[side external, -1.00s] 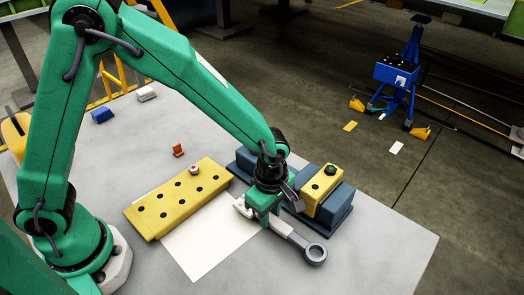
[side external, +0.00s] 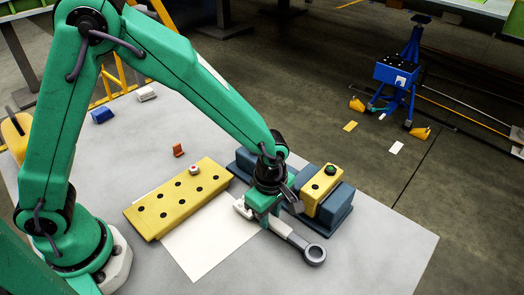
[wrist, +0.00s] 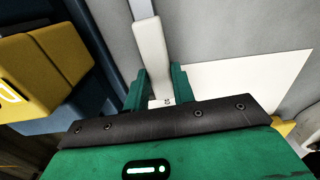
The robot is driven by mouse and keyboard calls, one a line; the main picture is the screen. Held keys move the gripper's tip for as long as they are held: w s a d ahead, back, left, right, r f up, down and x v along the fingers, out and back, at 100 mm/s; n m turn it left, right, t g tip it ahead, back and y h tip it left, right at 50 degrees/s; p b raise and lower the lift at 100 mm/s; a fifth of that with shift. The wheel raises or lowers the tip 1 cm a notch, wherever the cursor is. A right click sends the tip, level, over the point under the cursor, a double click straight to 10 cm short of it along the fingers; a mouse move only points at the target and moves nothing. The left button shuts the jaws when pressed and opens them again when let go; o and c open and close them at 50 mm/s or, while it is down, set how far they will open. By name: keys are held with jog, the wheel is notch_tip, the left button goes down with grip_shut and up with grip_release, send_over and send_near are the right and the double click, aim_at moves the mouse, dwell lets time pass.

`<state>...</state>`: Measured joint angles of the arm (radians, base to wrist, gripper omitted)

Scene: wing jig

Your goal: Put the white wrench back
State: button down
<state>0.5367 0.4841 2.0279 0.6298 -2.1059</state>
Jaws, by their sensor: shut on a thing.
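The wrench has a grey ring end (side external: 314,255) and a white handle; in the side view it lies at or just above the table, between the white sheet and the blue block. My gripper (side external: 262,212) is shut on its white handle, with the jaws hiding part of it. In the wrist view the white handle (wrist: 152,62) runs up from between my gripper's green fingers (wrist: 158,95), one finger on each side. I cannot tell whether the wrench touches the table.
A yellow plate with holes (side external: 177,198) lies left of my gripper, with a white sheet (side external: 205,250) beside it. A blue block (side external: 334,207) carrying a yellow block (side external: 320,187) stands close on the right. Small red (side external: 178,150) and blue (side external: 102,115) items lie farther back. The front right table is clear.

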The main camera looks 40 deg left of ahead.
jog(key=shift+f, duration=0.6)
jog(key=c, duration=1.1)
grip_release()
jog(key=shift+r, duration=3.9)
